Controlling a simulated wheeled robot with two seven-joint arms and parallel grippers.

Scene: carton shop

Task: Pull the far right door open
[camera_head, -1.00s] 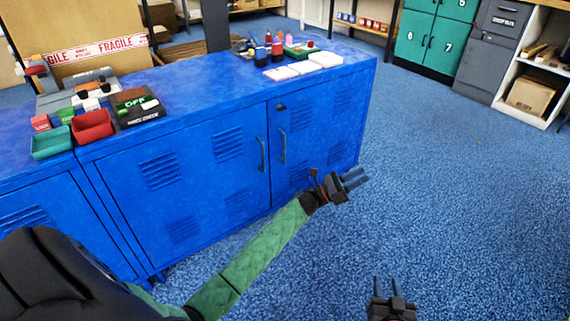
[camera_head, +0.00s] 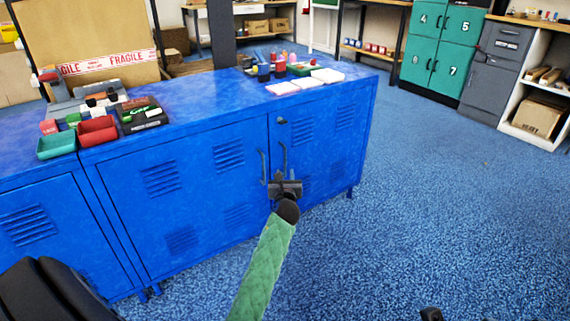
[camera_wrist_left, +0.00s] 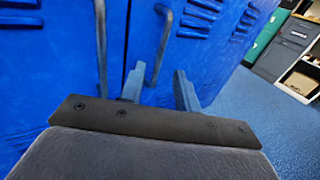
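The blue cabinet's far right door (camera_head: 325,125) is shut. Its bar handle (camera_head: 283,158) stands near the door's left edge; the handle also shows in the left wrist view (camera_wrist_left: 163,40). My left gripper (camera_head: 284,182) is in front of this handle's lower part. In the left wrist view its two fingers are apart, and the handle's lower end shows in the gap between them. I cannot tell whether they touch it. The neighbouring door (camera_head: 190,185) is shut, with its own handle (camera_head: 263,167) just left. Only a dark tip of my right gripper (camera_head: 431,314) shows at the bottom edge.
The cabinet top holds red and teal trays (camera_head: 97,131), a dark box (camera_head: 142,115), bottles (camera_head: 264,72) and white pads (camera_head: 327,75). Blue floor (camera_head: 440,200) is clear to the right. Green lockers (camera_head: 440,50) and a shelf unit stand farther back.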

